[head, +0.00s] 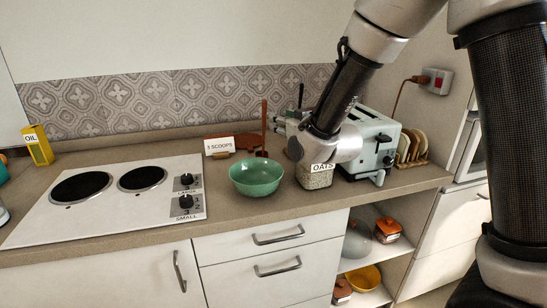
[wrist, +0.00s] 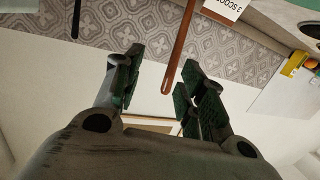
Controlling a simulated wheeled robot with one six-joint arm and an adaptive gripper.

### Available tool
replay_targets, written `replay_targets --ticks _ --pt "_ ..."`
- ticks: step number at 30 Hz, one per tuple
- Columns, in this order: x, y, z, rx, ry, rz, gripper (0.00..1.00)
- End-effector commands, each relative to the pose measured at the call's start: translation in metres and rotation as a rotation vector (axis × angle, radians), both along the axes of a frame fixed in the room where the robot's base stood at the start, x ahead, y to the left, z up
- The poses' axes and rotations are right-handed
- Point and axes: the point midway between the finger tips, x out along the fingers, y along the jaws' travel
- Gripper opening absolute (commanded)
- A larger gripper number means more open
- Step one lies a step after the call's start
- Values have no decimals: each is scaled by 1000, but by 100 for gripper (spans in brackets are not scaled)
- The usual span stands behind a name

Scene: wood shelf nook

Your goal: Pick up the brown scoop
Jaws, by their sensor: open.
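The brown scoop (head: 264,128) stands with its long handle upright behind the green bowl, its lower end near the counter at the back. My gripper (head: 282,122) is just right of the handle in the head view. In the wrist view the handle (wrist: 180,40) comes down from the top edge, and its rounded end lies in the gap between the two fingertips of my gripper (wrist: 161,66). The jaws are open, with gaps on both sides of the handle. The scoop's head is outside the wrist view.
The green bowl (head: 257,180) and the oats container (head: 316,180) stand in front. A toaster (head: 372,140) is close on the right. A "3 SCOOPS" card (head: 218,147) stands left of the scoop, before the tiled wall (head: 150,100). The stove (head: 110,200) is further left.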

Motion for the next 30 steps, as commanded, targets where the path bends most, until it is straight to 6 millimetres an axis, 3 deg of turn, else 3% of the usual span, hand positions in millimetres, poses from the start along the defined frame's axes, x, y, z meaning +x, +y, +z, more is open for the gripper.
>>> replay_targets --ticks 1,4,8,23,30 --pt "-1 13 -5 9 -31 12 40" --pt "-2 25 -7 26 -78 22 40" --pt "2 32 -7 34 -100 24 40" --pt "61 64 -1 35 -101 23 40" --pt "66 67 -1 34 -100 24 40"
